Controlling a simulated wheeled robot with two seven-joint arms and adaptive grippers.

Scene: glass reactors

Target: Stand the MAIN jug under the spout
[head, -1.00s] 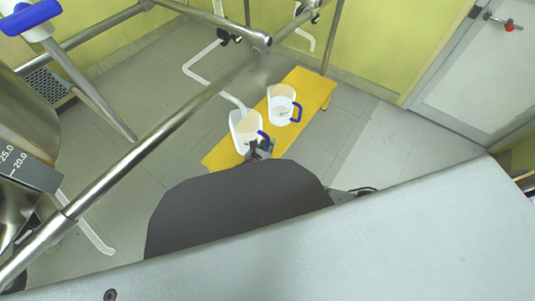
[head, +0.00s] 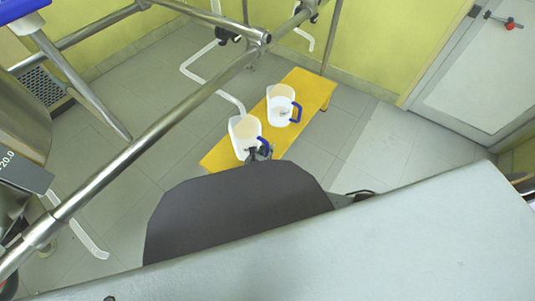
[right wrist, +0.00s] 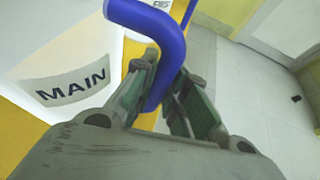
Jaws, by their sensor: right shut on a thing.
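The MAIN jug (head: 240,137), white with a blue handle, is at the near part of the yellow bench (head: 218,157) in the head view. Its label reads MAIN (right wrist: 68,84) in the right wrist view. My right gripper (head: 260,153) is shut on the blue handle, with fingers on both sides of it in the wrist view (right wrist: 163,92). A white spout tube (head: 228,97) comes down from the left and ends at the jug's far rim in the picture. I cannot tell whether it is directly over the mouth or whether the jug's base touches the bench. My left gripper is not in view.
A second white jug (head: 280,108) with a blue handle stands farther along the bench, close to the MAIN jug. A steel frame rail (head: 150,132) crosses the view at left. Another white tube (head: 303,37) hangs behind. Grey floor (head: 365,145) is clear to the right.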

